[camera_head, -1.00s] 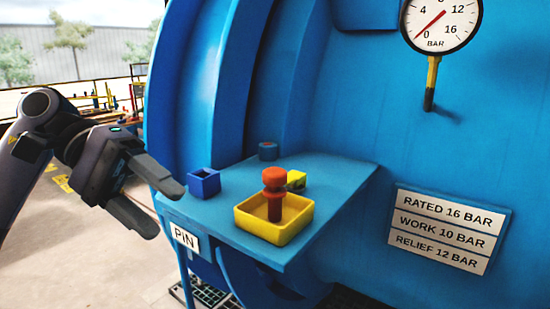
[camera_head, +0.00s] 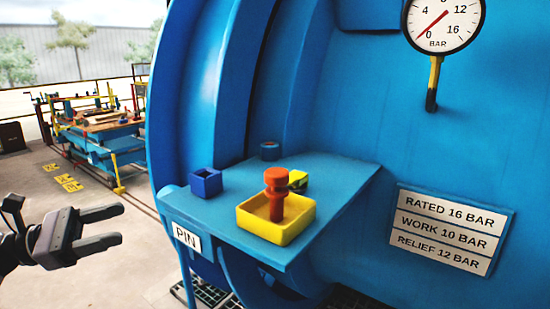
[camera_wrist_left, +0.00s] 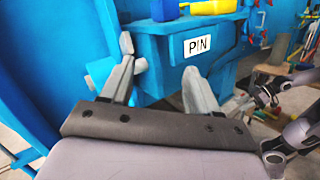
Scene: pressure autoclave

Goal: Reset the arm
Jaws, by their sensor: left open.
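My left gripper (camera_head: 107,225) is open and empty at the lower left of the head view, left of the blue shelf and clear of it. Its two fingers point right. In the left wrist view the open fingers (camera_wrist_left: 158,85) show apart with nothing between them, in front of the shelf's PIN label (camera_wrist_left: 197,45). The red-orange pin (camera_head: 277,195) stands upright in the yellow tray (camera_head: 262,233) on the blue shelf (camera_head: 215,215).
A small blue square box (camera_head: 206,183) stands on the shelf left of the tray. Open floor lies at left.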

